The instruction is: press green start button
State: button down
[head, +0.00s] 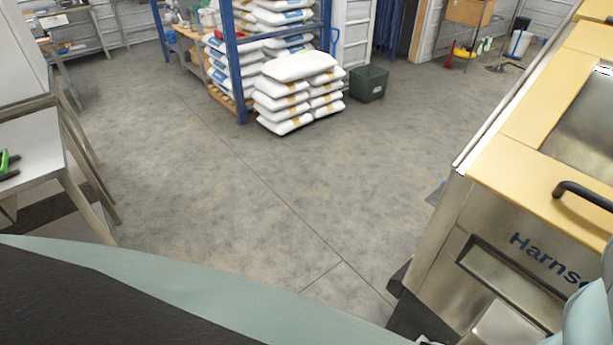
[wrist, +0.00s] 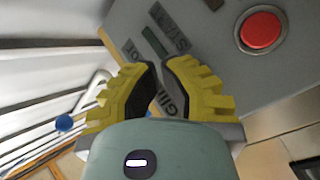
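I cannot make out a green start button in either view; part of the control panel is hidden behind my fingers. The grey control panel (wrist: 205,35) fills the top right of the wrist view. It carries a big round red button (wrist: 261,30), partly legible dark labels and a dark green strip (wrist: 155,42), whose nature I cannot tell. My gripper (wrist: 161,66) has yellow ribbed fingers with black pads. Its tips lean close together over the panel, a narrow gap between them, with nothing held. I cannot tell whether they touch the panel.
In the head view, a steel machine with a yellow top (head: 525,120) and black handle (head: 583,194) stands at the right. White sacks (head: 300,68) are stacked by a blue rack (head: 234,60), beside a green bin (head: 369,84). The middle floor (head: 250,170) is clear.

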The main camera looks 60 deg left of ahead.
jog(key=shift+w, duration=0.15)
dwell(1.4)
jog(key=shift+w+a+b, duration=0.1)
jog(key=shift+w+b, duration=0.2)
jog(key=shift+w, duration=0.05)
